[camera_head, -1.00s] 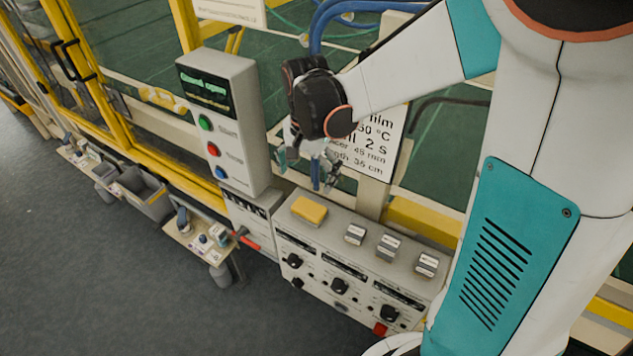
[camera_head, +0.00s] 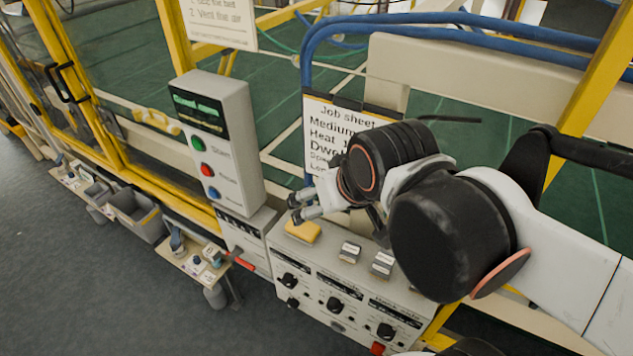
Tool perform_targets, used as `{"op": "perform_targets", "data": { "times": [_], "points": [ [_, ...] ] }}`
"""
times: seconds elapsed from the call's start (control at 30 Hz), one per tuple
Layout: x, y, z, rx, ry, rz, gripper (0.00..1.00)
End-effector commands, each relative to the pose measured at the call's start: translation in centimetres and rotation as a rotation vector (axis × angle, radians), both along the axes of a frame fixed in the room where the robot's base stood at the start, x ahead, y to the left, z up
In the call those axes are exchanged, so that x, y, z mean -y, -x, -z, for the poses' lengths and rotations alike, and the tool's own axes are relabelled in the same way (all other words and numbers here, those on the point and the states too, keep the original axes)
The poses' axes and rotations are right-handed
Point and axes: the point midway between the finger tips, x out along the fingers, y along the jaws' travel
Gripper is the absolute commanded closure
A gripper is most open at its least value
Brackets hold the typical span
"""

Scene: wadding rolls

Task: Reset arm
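My gripper (camera_head: 300,205) is at the middle of the head view, in front of the job sheet and above the control box.
The control box (camera_head: 330,290) has black knobs, a yellow block (camera_head: 302,231) and small metal pieces on top. A grey button panel (camera_head: 222,140) stands to its left. Yellow frames (camera_head: 80,110), blue hoses and a small side table (camera_head: 195,258) are around.

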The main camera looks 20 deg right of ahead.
Motion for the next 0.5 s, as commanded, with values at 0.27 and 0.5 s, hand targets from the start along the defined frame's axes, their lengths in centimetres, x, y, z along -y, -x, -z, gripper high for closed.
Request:
{"op": "perform_targets", "data": {
  "times": [0.27,0.5],
  "points": [
    [0.00,0.76,-0.05,0.037,0.032,-0.046,0.09],
    [0.00,0.75,0.05,0.036,0.031,-0.045,0.09]
  ]
}}
